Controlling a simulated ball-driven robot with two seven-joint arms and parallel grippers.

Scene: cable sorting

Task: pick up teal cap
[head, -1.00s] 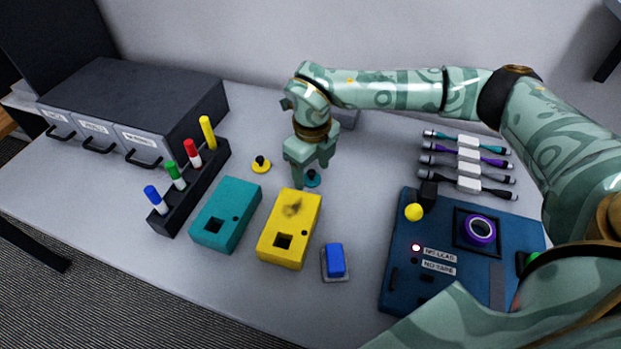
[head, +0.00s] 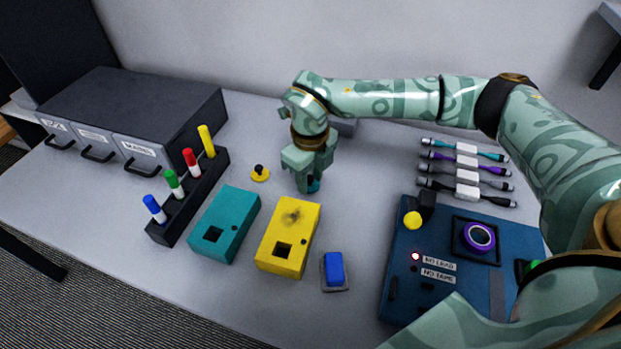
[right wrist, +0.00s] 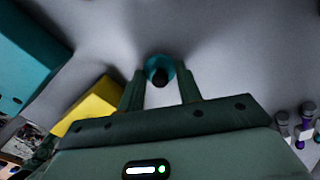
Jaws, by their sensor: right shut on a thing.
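The teal cap (right wrist: 156,66) is a small round disc with a dark knob. In the head view only a sliver of the teal cap (head: 313,184) shows behind the fingers. My right gripper (head: 308,186) points down at the table behind the yellow box. In the right wrist view its fingers (right wrist: 160,88) stand on both sides of the cap's dark knob, shut on the cap. I cannot tell whether the cap is off the table. My left gripper is not in view.
A yellow cap (head: 260,173) lies just left of the gripper. A teal box (head: 225,222) and a yellow box (head: 288,236) stand in front. A marker rack (head: 188,200) is left, a blue tester panel (head: 440,290) right, with several cables (head: 466,170) behind it.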

